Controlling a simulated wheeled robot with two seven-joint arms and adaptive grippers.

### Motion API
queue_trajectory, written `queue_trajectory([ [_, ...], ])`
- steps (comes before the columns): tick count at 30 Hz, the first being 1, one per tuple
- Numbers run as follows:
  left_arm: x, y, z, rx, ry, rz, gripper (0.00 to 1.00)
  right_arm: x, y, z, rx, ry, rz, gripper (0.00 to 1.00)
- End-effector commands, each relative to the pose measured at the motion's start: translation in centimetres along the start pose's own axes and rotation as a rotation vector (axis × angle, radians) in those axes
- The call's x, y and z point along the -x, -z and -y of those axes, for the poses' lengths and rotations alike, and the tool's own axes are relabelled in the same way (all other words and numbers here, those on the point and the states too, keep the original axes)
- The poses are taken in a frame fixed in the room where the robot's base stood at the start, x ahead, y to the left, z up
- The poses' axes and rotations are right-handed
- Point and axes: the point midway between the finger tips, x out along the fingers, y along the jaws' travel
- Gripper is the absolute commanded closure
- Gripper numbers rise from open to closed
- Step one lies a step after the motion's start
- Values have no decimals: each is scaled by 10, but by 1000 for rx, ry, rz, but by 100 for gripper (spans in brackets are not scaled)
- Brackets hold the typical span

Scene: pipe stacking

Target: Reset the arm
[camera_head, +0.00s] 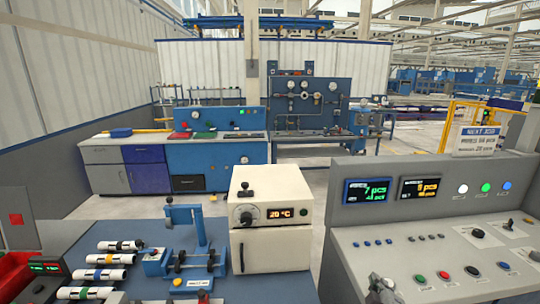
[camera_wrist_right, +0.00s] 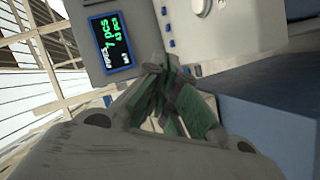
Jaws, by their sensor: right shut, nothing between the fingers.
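My right gripper (camera_head: 383,290) shows at the bottom edge of the head view, in front of the grey control console (camera_head: 350,262). In the right wrist view its fingers (camera_wrist_right: 168,75), with green inner pads, come together at the tips and are shut on nothing. The console's lit display (camera_wrist_right: 112,42) shows beyond the fingertips there. I do not see my left gripper.
A blue table (camera_head: 140,232) holds several white pipes (camera_head: 112,259) with coloured bands, a blue fixture (camera_head: 187,250) and a white box with a temperature display (camera_head: 272,235). The console has buttons and two screens. Workbenches stand behind, across open floor.

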Motion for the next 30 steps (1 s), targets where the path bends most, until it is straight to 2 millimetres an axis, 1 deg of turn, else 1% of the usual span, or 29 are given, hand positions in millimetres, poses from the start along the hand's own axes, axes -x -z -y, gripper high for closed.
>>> queue_trajectory([
  [1, 0, 0, 0, 0, 0, 0, 38, 6, -9, 12, -55, 48, 42, 100],
  [6, 0, 0, 0, 0, 0, 0, 38, 32, -34, 54, -230, 215, 187, 100],
  [8, 0, 0, 0, 0, 0, 0, 38, 43, -42, 68, -284, 274, 238, 100],
  [12, 0, 0, 0, 0, 0, 0, 38, 74, -54, 102, -406, 419, 357, 100],
  [15, 0, 0, 0, 0, 0, 0, 38, 96, -60, 122, -471, 508, 429, 100],
  [18, 0, 0, 0, 0, 0, 0, 38, 113, -62, 136, -516, 577, 483, 100],
  [21, 0, 0, 0, 0, 0, 1, 38, 128, -63, 145, -549, 630, 522, 100],
  [30, 0, 0, 0, 0, 0, 1, 38, 164, -63, 166, -618, 759, 617, 100],
])
